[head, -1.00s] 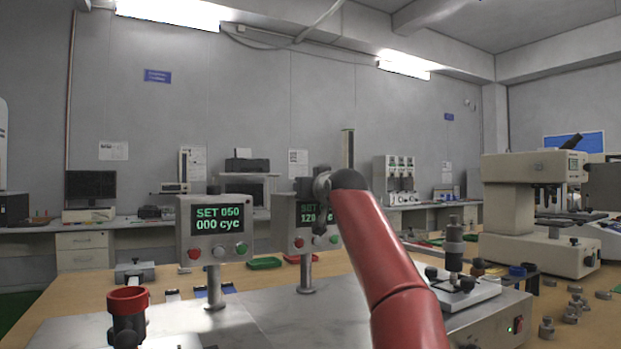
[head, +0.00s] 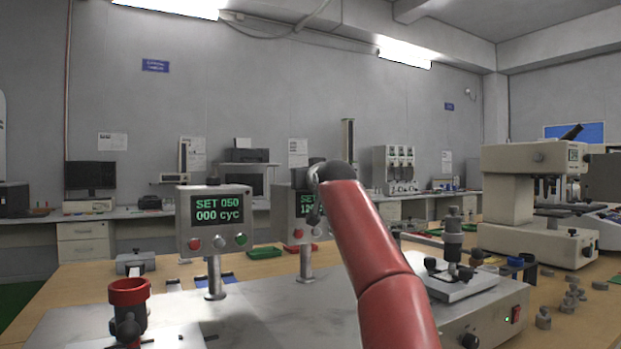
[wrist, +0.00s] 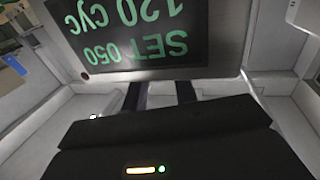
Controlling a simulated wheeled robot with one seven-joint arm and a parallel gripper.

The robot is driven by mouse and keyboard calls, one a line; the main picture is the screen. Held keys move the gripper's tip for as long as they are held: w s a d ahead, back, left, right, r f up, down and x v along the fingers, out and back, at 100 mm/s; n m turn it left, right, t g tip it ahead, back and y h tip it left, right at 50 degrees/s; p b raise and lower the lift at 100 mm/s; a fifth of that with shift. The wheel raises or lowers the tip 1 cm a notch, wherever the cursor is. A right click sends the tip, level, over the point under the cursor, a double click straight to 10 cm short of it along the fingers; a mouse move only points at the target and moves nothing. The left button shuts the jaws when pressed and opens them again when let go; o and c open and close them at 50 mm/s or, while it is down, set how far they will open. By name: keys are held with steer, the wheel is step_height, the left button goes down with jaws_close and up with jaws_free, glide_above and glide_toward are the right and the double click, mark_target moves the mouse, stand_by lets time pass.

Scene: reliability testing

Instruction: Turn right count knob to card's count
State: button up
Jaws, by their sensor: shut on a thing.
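The right counter box (head: 300,236) stands on a post, its right side hidden behind my red arm in the head view. Its screen (wrist: 118,32) shows upside down in the wrist view and reads SET 050 and 120 cyc. The left counter box (head: 213,222) reads SET 050 and 000 cyc, with a grey knob between red and green buttons. I cannot make out a readable card.
A red-topped cup fixture (head: 129,291) stands at the front left of the metal plate (head: 262,318). A tester with a dark plunger (head: 453,240) and a microscope (head: 535,200) stand to the right. Small grey weights (head: 572,298) lie at the right.

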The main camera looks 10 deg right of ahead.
steer(key=shift+a+m+h, duration=0.15)
steer(key=shift+m+h, duration=0.35)
steer(key=shift+h, duration=0.3)
steer(key=shift+a+m+h, duration=0.15)
steer(key=shift+m+h, duration=0.35)
steer(key=shift+h, duration=0.3)
steer(key=o, duration=1)
steer(key=shift+c, duration=0.2)
steer(key=s+a+b, duration=0.1)
steer(key=s+b, duration=0.3)
steer(key=s, duration=0.3)
steer(key=shift+s, duration=0.4)
